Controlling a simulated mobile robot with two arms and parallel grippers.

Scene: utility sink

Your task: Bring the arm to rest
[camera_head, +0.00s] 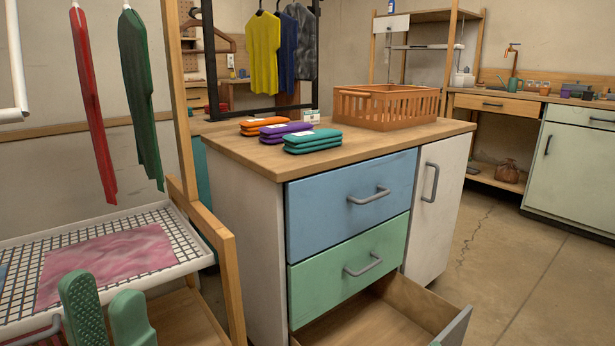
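My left gripper (104,290) shows at the bottom left as two green fingers, one with a textured pad. The fingers stand apart with nothing visible between them. They appear in front of a white drying rack (195,255) with a black grid, where a pink cloth (110,260) lies flat; I cannot tell how far apart gripper and rack are. The rest of the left arm is out of frame. My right gripper is not in view.
A wood-topped cabinet (240,205) carries folded orange, purple and green cloths (313,141) and an orange basket (385,107). Its bottom drawer (375,318) is pulled open. Red and green garments (140,95) hang above the rack. Floor (540,270) at right is clear.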

